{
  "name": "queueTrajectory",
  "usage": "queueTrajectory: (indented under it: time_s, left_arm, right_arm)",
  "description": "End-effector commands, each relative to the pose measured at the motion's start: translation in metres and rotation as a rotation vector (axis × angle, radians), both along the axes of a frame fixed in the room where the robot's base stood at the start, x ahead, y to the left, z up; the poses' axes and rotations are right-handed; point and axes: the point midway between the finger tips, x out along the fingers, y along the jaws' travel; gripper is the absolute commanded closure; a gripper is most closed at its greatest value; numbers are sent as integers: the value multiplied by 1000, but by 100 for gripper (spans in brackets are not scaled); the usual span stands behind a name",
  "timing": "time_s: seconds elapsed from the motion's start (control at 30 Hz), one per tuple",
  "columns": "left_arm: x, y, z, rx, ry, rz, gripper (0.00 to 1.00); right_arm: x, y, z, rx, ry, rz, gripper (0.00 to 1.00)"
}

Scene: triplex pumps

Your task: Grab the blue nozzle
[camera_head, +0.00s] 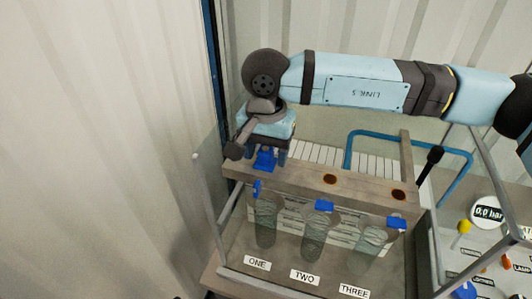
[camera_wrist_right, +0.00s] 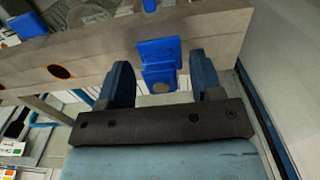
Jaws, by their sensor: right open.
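A blue nozzle (camera_head: 264,161) sits at the left end of the grey-brown beam, above the tube labelled ONE. My right gripper (camera_head: 267,156) points down over it with its fingers apart. In the right wrist view the blue nozzle (camera_wrist_right: 158,52) shows between the two dark blue fingers of the gripper (camera_wrist_right: 160,70), with a visible gap on each side. A round grey end shows on its near part. Its lower part is hidden in the head view. My left gripper is not in view.
The beam (camera_head: 300,178) has two open round holes (camera_head: 330,179) to the right. Blue pieces (camera_head: 323,206) top the clear tubes below. A blue pipe (camera_head: 350,150) runs behind. A grey frame bar (camera_head: 209,208) stands at the left, and a gauge (camera_head: 487,212) at the right.

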Motion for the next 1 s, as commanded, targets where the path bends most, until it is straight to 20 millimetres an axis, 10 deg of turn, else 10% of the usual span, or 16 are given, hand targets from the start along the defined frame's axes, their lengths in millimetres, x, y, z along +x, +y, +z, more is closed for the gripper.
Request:
queueTrajectory:
  time_s: [0.2, 0.47, 1.0]
  left_arm:
    - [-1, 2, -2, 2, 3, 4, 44]
    - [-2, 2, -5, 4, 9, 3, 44]
    - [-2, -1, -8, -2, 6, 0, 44]
  right_arm:
    - [0, 0, -2, 1, -1, 1, 40]
    - [0, 0, -2, 1, -1, 1, 95]
    - [1, 1, 19, 2, -5, 1, 95]
